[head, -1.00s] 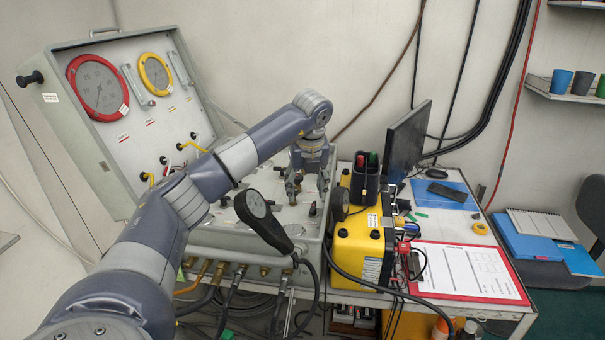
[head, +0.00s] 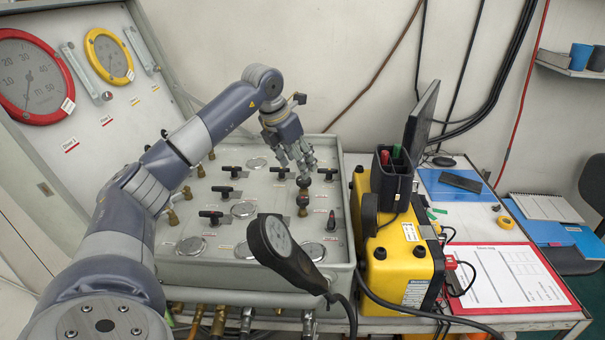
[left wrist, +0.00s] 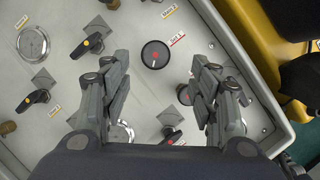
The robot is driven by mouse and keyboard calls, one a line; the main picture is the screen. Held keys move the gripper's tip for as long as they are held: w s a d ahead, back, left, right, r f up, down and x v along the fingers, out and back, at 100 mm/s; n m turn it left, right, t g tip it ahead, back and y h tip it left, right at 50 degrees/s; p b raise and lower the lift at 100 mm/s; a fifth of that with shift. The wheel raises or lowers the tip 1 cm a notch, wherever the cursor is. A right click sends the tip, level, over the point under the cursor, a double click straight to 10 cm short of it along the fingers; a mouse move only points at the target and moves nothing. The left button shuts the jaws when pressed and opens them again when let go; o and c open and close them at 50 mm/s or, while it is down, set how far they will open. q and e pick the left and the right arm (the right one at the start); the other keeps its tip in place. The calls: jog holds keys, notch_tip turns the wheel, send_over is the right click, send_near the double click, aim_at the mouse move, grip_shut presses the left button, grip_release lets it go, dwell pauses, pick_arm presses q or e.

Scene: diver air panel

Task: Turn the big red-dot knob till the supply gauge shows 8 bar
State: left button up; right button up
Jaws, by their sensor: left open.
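In the left wrist view a round black knob with a red dot and a pale pointer line (left wrist: 155,55) sits on the grey panel, beside a small label. My left gripper (left wrist: 162,75) is open, its two fingers spread to either side of the knob in that view, with no visible contact. In the head view my left gripper (head: 304,168) points down over the panel's back right part, close above dark knobs. Round dials are set in the panel, one at left in the wrist view (left wrist: 32,42). I cannot tell which is the supply gauge. My right gripper is not in view.
Several black levers (head: 210,216) stand on the panel (head: 290,262). A black hand-held gauge (head: 280,245) overhangs its front. A yellow case (head: 385,290) stands close at right. The raised lid holds red-ringed (head: 30,78) and yellow-ringed (head: 109,55) gauges.

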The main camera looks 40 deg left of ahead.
aim_at(301, 180)
pick_arm(q)
jog(key=x, duration=0.3)
jog(key=p+x, duration=0.1)
jog(key=x, duration=0.1)
jog(key=shift+w+a+f, duration=0.1)
jog(key=shift+a+f, duration=0.25)
jog(key=shift+a, duration=0.05)
jog(key=shift+w+d+f, duration=0.1)
jog(key=shift+d+f, duration=0.05)
jog(key=shift+f, duration=0.15)
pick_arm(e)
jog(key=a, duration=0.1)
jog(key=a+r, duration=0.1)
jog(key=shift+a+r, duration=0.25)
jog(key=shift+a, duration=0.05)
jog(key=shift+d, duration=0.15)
pick_arm(q)
jog(key=shift+c, duration=0.5)
jog(key=c, duration=0.9)
jog(key=shift+c, duration=0.3)
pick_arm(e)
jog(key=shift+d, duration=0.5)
